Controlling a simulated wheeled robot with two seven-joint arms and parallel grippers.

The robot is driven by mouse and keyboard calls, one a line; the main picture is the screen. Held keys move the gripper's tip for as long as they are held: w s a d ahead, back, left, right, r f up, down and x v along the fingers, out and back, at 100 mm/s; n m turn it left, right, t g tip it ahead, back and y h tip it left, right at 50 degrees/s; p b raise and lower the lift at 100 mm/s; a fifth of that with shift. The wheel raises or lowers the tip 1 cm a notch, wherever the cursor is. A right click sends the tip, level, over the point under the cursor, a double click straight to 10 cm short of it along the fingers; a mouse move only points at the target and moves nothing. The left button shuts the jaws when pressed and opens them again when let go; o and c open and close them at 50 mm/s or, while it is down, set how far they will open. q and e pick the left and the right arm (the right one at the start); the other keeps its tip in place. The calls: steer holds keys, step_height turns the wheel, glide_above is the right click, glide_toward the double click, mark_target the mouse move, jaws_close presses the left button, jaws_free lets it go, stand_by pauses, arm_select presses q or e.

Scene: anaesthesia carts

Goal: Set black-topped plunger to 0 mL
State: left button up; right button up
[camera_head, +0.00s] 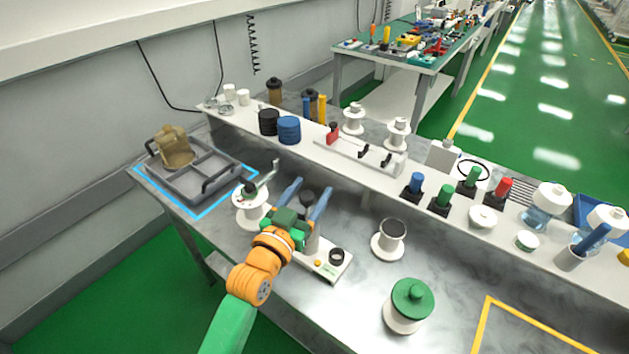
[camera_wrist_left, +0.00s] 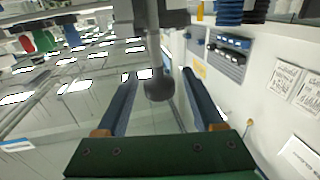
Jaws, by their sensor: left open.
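I cannot read any mL scale. My right gripper is not in view.
A grey tray (camera_head: 196,176) is at the left. A shelf (camera_head: 340,158) with jars and knobs runs behind.

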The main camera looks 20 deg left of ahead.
arm_select(q)
steer(key=shift+w+d+f, duration=0.1)
steer(key=shift+w+f, duration=0.05)
steer(key=shift+w, duration=0.5)
steer(key=shift+w+d+f, duration=0.1)
steer(key=shift+w, duration=0.5)
steer(key=shift+s+r, duration=0.1)
steer(key=shift+s, duration=0.1)
steer(key=c, duration=0.6)
jaws_close()
